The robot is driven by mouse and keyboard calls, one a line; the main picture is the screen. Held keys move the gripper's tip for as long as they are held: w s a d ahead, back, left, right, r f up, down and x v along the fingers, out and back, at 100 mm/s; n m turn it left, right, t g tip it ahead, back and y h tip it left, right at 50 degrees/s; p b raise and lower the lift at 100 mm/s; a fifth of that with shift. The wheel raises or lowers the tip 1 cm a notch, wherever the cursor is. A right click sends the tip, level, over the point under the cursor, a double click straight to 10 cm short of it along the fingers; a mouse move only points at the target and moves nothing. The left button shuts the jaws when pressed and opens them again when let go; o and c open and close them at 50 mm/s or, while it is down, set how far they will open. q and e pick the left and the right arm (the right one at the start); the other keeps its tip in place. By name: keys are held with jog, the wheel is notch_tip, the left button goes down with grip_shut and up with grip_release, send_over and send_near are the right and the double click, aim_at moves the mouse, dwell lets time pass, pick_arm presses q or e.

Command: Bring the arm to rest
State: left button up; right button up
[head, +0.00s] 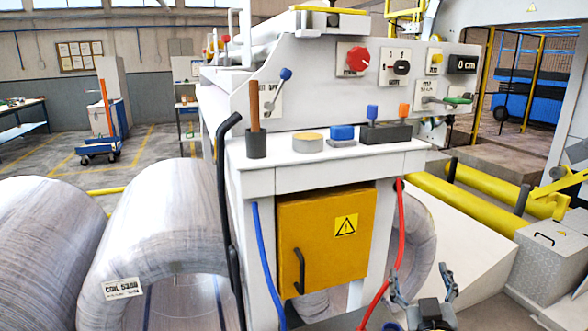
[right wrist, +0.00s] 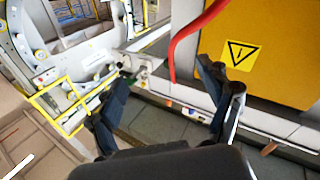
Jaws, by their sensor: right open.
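My right gripper (head: 422,285) is at the bottom of the head view, in front of the white machine and right of its yellow cabinet door. Its two fingers stand apart with nothing between them. In the right wrist view the open fingers (right wrist: 165,100) show with the floor behind them. The yellow door (head: 322,240) with a warning sign is shut and also shows in the right wrist view (right wrist: 250,45). A red hose (head: 400,235) hangs close to the left of the gripper. My left gripper is not in view.
Large wrapped coils (head: 165,230) stand at the left. A blue hose (head: 264,270) hangs left of the door. Yellow rollers (head: 455,198) and a grey box (head: 550,255) lie to the right.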

jog(key=s+f+m+g, duration=0.1)
jog(key=s+f+g, duration=0.5)
jog(key=f, duration=0.6)
jog(key=s+a+f+n+g+y, duration=0.15)
jog(key=s+f+g, duration=0.45)
jog(key=s, duration=0.7)
jog(key=s+a+f+g+y, duration=0.2)
jog(key=s+a+f+g, duration=0.1)
jog(key=s+f, duration=0.75)
jog(key=s+f+g, duration=0.1)
jog(key=s+f, duration=0.1)
jog(key=f, duration=1)
jog(key=s+f+g, duration=0.1)
jog(key=s+f, duration=0.1)
jog(key=f, duration=1)
jog(key=s+d+f+g, duration=0.1)
jog(key=s+d+f, duration=0.2)
jog(key=s+f, duration=1.3)
jog(key=shift+s+f+n, duration=0.3)
jog(key=shift+f+n, duration=0.05)
jog(key=shift+f, duration=0.1)
